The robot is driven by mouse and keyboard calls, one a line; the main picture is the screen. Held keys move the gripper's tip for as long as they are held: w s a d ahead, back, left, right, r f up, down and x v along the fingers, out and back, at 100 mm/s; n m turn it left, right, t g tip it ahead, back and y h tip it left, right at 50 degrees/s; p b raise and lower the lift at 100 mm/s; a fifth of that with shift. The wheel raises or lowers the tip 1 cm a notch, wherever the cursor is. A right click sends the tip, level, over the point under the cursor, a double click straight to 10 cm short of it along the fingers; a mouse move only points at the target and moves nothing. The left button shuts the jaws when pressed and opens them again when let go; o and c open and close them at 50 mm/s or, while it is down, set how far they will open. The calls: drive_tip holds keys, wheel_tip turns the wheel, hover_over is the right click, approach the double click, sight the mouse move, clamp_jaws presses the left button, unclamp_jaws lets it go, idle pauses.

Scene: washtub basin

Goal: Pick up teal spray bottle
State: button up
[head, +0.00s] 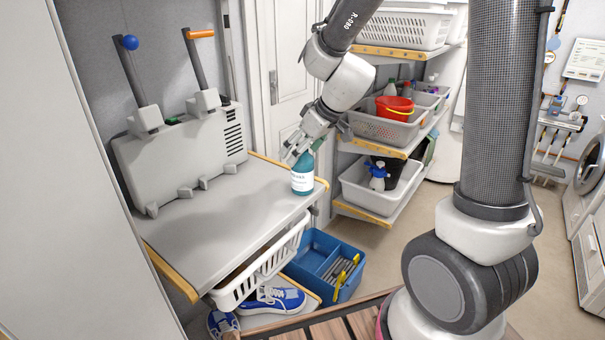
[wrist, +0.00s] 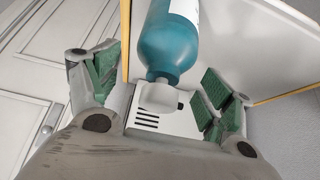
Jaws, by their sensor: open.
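The teal spray bottle (head: 302,180) stands upright on the grey worktop, near its right end, with a white label around its body. In the wrist view the bottle (wrist: 167,48) shows its teal shoulder and white spray head (wrist: 160,97), which points toward my palm. My gripper (head: 298,150) is open at the bottle's top in the head view, partly hiding the spray head. In the wrist view the green-padded fingers of my gripper (wrist: 160,80) are spread to either side of the bottle's top, with gaps visible. I see no firm contact.
A grey boxy machine (head: 185,155) with two upright levers stands at the back of the worktop (head: 225,205). A white basket (head: 262,268) and blue caddy (head: 326,262) are below. Shelves with bins (head: 385,190) stand behind right. Open floor (head: 430,220) lies right of these.

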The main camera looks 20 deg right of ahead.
drive_tip(key=x, duration=0.2)
drive_tip(key=shift+w+a+f, duration=0.15)
drive_tip(key=shift+f, duration=0.2)
drive_tip(key=c, duration=1.4)
drive_tip(key=shift+r, duration=0.1)
